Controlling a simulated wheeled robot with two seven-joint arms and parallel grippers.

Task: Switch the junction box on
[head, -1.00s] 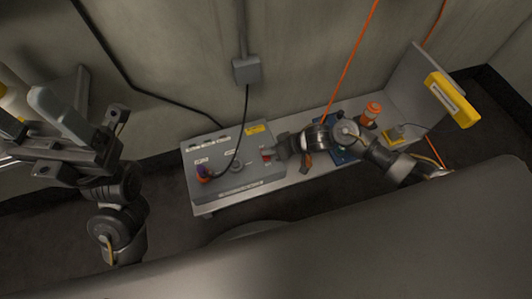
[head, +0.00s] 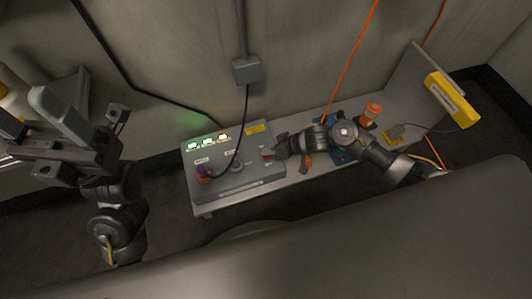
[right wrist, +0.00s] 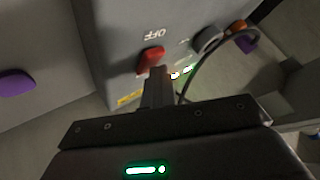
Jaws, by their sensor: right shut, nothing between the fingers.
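The grey junction box (head: 240,180) sits on the bench, its row of indicator lights (head: 208,141) lit green and whitish. Its red switch (head: 267,153) is at the box's right side; it also shows in the right wrist view (right wrist: 150,58), beside an "OFF" label. My right gripper (head: 280,150) is shut and empty, its fingertips (right wrist: 157,74) right at the red switch; I cannot tell whether they touch it. My left gripper (head: 75,125) is raised at the left, away from the box; its jaw opening is unclear.
A plug with purple and orange parts (head: 203,173) and a black cable is on the box's left. An orange bottle-like item (head: 372,110) and a blue item stand on the bench (head: 300,180) to the right. A yellow device (head: 452,99) is at the far right.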

